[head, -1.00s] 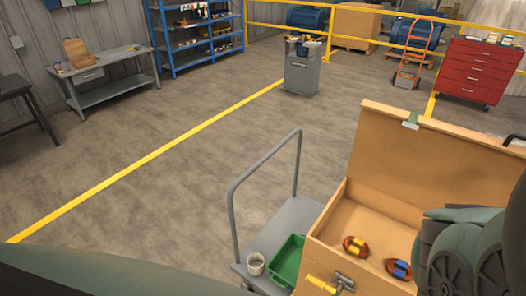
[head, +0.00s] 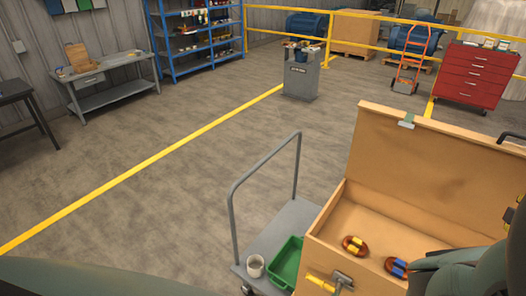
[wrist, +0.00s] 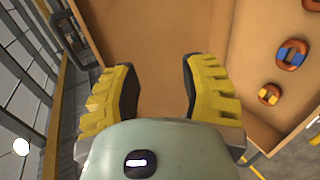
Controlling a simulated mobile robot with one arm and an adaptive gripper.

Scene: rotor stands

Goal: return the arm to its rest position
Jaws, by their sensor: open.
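My gripper (wrist: 160,88) shows in the wrist view with its two yellow fingers wide apart and nothing between them. It faces the inner side of an open wooden crate (head: 432,155). In the head view my arm covers the lower right corner, and the gripper itself is not seen there.
The crate lid stands raised. A red drawer cabinet (head: 476,75) and yellow railing are behind.

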